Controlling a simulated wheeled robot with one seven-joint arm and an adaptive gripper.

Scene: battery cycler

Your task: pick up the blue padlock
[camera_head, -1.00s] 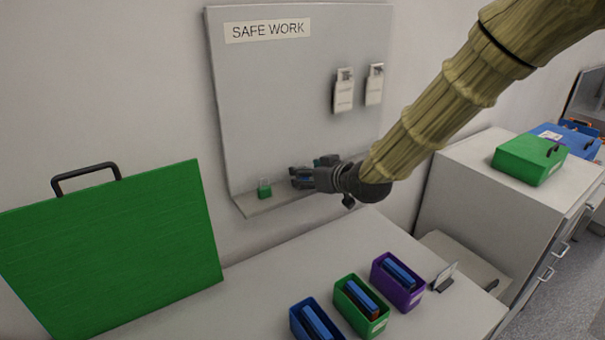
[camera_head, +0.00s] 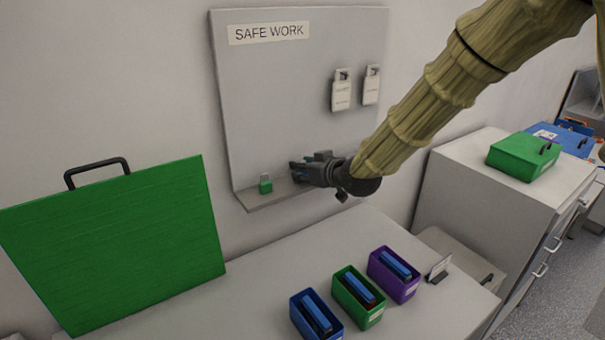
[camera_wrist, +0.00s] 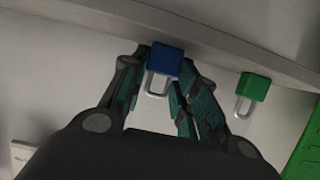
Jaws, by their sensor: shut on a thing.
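The blue padlock (camera_wrist: 165,60) is between the two fingers of my gripper (camera_wrist: 162,78) in the wrist view, its body at the fingertips and its silver shackle toward my palm. My gripper is shut on it. In the head view my gripper (camera_head: 300,171) is at the small shelf (camera_head: 252,202) at the foot of the SAFE WORK board (camera_head: 290,80). The padlock is mostly hidden by the fingers there. I cannot tell whether it still touches the shelf.
A green padlock (camera_head: 265,184) stands on the shelf left of my gripper; it also shows in the wrist view (camera_wrist: 253,88). White tags hang higher on the board. A large green case (camera_head: 115,245) stands at left. Blue, green and purple bins (camera_head: 393,275) stand on the table in front.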

